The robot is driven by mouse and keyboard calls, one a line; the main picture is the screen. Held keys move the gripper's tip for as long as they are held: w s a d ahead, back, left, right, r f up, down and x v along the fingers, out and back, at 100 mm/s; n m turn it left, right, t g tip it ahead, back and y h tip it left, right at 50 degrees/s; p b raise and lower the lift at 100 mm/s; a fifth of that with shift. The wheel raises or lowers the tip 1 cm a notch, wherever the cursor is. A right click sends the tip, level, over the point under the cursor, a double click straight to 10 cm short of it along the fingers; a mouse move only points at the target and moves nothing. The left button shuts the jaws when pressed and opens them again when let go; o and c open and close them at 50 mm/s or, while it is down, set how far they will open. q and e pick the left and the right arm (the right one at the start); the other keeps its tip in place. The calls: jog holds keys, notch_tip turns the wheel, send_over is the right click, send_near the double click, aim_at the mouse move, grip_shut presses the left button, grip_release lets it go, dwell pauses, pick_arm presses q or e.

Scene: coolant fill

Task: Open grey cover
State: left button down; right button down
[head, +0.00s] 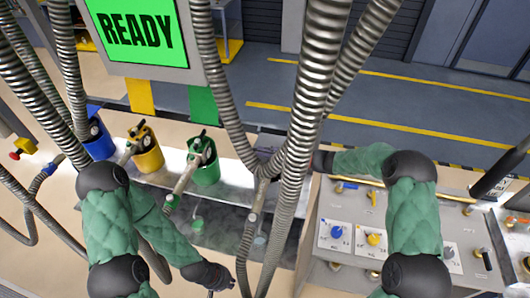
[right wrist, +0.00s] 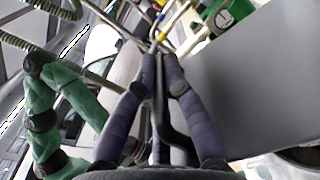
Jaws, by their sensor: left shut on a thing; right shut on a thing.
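A grey cover cannot be made out for certain. A small grey-blue cap (head: 260,239) shows behind the hanging hoses in the head view. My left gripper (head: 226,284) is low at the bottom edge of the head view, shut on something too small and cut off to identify. My right gripper is mostly hidden behind the thick metal hoses in the head view. In the right wrist view my right gripper (right wrist: 157,52) has its fingers together on a dark, thin handle (right wrist: 172,125), whose far end is unclear.
Blue (head: 98,140), yellow (head: 147,150) and green (head: 204,161) holders stand along the counter, with nozzles in them. Thick metal hoses (head: 312,80) hang across the middle. A panel with coloured knobs (head: 345,232) is at right. A green screen (head: 137,30) reads READY.

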jog(key=r+m+p, duration=0.1)
jog(key=w+r+m+p, duration=0.2)
jog(key=r, duration=0.1)
jog(key=shift+w+d, duration=0.1)
jog(key=shift+d, duration=0.3)
jog(key=shift+w+r+p, duration=0.25)
jog(key=shift+p, duration=0.1)
jog(key=shift+w+d+r+m, duration=0.25)
jog(key=shift+w+r+m, duration=0.05)
jog(key=shift+w+r, duration=0.35)
jog(key=c, duration=1.3)
grip_release()
jog(key=shift+d, duration=0.1)
